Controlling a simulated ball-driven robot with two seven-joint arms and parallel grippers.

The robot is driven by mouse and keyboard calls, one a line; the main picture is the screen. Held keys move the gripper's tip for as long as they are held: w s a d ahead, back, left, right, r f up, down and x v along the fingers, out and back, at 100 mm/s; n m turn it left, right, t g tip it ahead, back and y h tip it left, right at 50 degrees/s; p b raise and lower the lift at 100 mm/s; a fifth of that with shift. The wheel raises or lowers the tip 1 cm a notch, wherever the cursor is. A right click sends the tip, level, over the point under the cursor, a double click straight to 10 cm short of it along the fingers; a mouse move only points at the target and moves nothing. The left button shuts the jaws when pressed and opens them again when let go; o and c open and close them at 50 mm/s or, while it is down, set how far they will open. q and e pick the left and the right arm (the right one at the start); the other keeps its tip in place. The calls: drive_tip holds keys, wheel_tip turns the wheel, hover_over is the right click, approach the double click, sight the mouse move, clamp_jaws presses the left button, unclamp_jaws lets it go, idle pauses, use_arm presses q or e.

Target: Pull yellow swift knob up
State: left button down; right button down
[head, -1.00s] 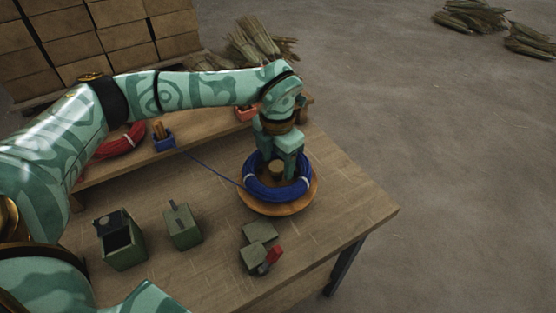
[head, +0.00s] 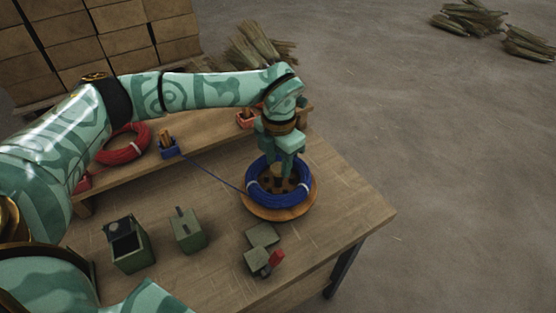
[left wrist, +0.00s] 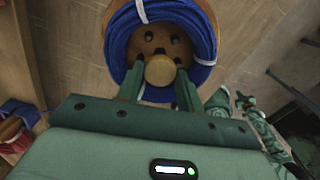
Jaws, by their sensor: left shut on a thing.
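The yellow swift is a round wooden turntable (head: 280,213) near the right end of the table, with a blue coil (head: 256,199) around its centre. Its tan knob (left wrist: 160,70) shows in the left wrist view as a round end between the two fingers. My left gripper (head: 284,168) points down over the coil's centre and is shut on the knob. In the head view the fingers largely hide the knob. Dark holes show in the swift's face around it.
A blue strand runs from the coil to a small blue holder (head: 170,149). A red coil (head: 123,144) lies on the raised shelf. Green boxes (head: 128,243) (head: 188,232) and a green device with a red part (head: 276,258) stand in front. The table's right corner is clear.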

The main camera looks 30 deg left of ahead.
sight(279, 167)
use_arm(q)
drive_tip(key=c, duration=0.9)
unclamp_jaws()
drive_tip(key=shift+r, duration=0.1)
wheel_tip(279, 167, up, 16)
drive_tip(key=p, duration=0.3)
drive_tip(key=shift+r+p, duration=0.15)
drive_tip(key=shift+p, duration=0.2)
